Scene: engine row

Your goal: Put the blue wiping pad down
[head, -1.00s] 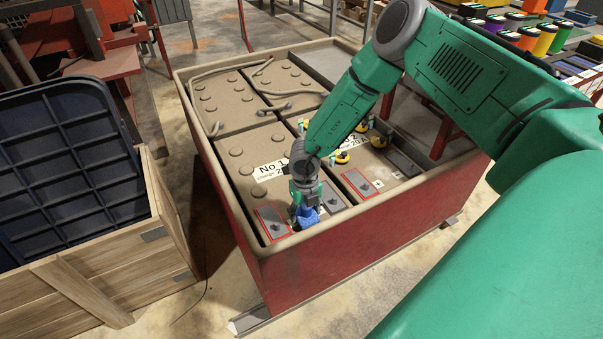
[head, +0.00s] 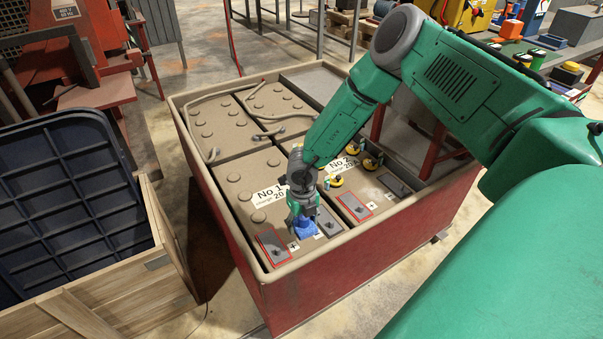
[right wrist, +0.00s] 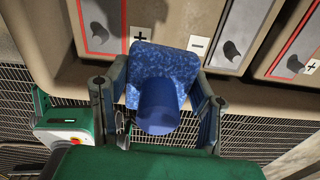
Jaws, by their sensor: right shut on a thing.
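The blue wiping pad (head: 306,230) is over the front end of the battery marked No 1 (head: 262,212), beside its red-outlined terminal plate (head: 272,247). My right gripper (head: 302,221) is shut on it from above. In the right wrist view the pad (right wrist: 165,62) has a speckled face and a round blue handle (right wrist: 158,105). The fingers stand on both sides of the handle. The pad lies between the plus and minus marks in that view. I cannot tell if its face touches the battery top. My left gripper is out of view.
The batteries sit in a red box with a raised tan rim (head: 340,243). Yellow-and-black items (head: 336,181) stand on the battery marked No 2. A wooden crate (head: 120,285) with a dark blue panel (head: 60,205) is at left.

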